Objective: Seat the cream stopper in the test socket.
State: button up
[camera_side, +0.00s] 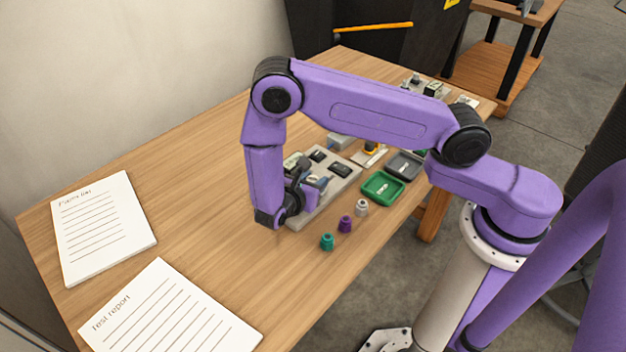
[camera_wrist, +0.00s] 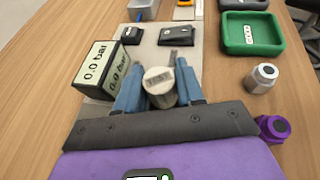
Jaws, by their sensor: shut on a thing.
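The cream stopper (camera_wrist: 159,86) is between the two blue fingers of my gripper (camera_wrist: 161,82), which is shut on it. In the wrist view its round end, with a small grey label, faces the camera. In the side view my gripper (camera_side: 316,184) is low over the grey test plate (camera_side: 336,177), and the stopper cannot be made out. The plate also shows in the wrist view (camera_wrist: 205,58). I cannot make out the test socket; the stopper and fingers cover part of the plate. Whether the stopper touches the plate is unclear.
A gauge reading 0.0 bar (camera_wrist: 98,66) stands just left of the fingers. Teal (camera_side: 327,242), purple (camera_side: 346,224) and pale grey (camera_side: 362,207) stoppers stand near the table edge. A green tray (camera_side: 368,193) is beyond them.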

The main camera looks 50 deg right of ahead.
jog(key=shift+f, duration=0.25)
jog(key=o, duration=1.4)
jog(key=shift+r, duration=0.1)
jog(key=shift+r, duration=3.45)
